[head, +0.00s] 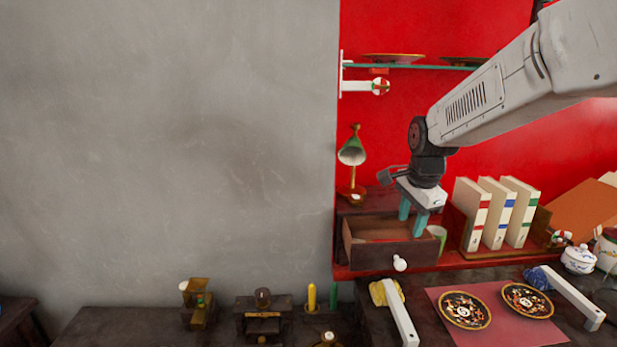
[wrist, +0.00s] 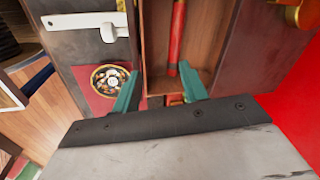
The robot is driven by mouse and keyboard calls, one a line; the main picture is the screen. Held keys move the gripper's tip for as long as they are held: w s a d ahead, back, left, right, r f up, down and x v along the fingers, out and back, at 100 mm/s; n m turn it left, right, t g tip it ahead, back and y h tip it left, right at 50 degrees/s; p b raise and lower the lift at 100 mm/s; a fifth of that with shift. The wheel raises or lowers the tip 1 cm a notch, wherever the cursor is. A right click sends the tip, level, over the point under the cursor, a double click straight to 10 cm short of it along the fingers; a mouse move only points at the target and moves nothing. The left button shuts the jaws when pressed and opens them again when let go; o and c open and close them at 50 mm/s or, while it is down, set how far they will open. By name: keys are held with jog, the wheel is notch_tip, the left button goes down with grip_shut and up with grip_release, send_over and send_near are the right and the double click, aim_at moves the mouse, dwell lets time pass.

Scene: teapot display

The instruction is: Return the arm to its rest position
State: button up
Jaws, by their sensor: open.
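My gripper (head: 413,218) has teal fingers and hangs from my white arm, pointing down over an open wooden drawer (head: 362,247). The fingers stand apart with nothing seen between them in the head view. In the wrist view, my gripper (wrist: 160,92) is open above the drawer. A red stick-like object (wrist: 177,38) lies inside the drawer, beyond the fingertips. Whether the fingertips are below the drawer's rim is hard to tell.
A white-knobbed drawer front faces the table with a red mat (head: 481,335) and two patterned plates (head: 464,309). Binders (head: 497,215) stand right of my gripper. A green lamp (head: 352,152) stands behind left. A glass shelf (head: 420,67) is above.

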jog(key=s+r+n, duration=0.1)
jog(key=s+n, duration=0.6)
jog(key=s, duration=1)
jog(key=s+r+n+g, duration=0.1)
jog(key=s+n, duration=0.7)
jog(key=s, duration=0.9)
jog(key=shift+s+a+r, duration=0.3)
jog(key=shift+a+r, duration=0.05)
jog(key=shift+r, duration=0.15)
